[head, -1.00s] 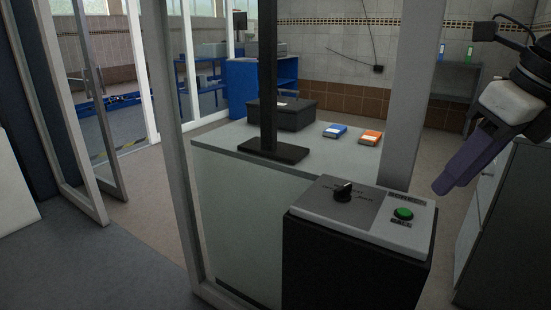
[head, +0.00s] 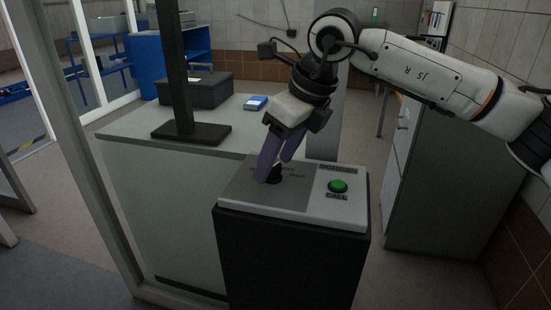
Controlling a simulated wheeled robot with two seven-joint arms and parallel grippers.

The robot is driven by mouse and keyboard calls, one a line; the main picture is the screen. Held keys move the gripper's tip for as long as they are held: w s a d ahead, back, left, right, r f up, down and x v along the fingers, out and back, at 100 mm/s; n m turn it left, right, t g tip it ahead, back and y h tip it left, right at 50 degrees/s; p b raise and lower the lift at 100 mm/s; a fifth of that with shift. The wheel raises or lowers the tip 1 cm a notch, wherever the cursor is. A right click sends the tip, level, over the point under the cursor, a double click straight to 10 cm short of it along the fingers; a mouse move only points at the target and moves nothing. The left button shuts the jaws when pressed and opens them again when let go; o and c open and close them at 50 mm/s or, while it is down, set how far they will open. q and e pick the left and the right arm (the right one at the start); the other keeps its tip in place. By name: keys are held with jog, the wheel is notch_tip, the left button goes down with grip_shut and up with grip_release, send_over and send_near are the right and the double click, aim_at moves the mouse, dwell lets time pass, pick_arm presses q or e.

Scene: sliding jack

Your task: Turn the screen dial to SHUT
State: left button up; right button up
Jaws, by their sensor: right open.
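The screen dial (head: 275,178) is a small black knob on the grey top plate of a dark control box (head: 290,253). My right gripper (head: 269,178) points down at the dial, with its purple fingers apart around or just in front of it. The fingers partly hide the dial, so I cannot tell whether they touch it or which way its pointer faces. The printed labels around the dial are partly covered and too small to read clearly. My left gripper is not in view.
A green call button (head: 338,186) sits right of the dial on the same plate. Behind stands a pale counter (head: 125,128) with a dark post (head: 172,70), a black case (head: 205,90) and a blue box (head: 255,103). A grey cabinet (head: 440,190) stands to the right.

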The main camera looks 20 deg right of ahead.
jog(key=shift+w+a+f, duration=0.1)
jog(key=shift+w+f, duration=0.05)
jog(key=shift+f, duration=0.15)
jog(key=c, duration=1.1)
jog(key=shift+o, duration=0.2)
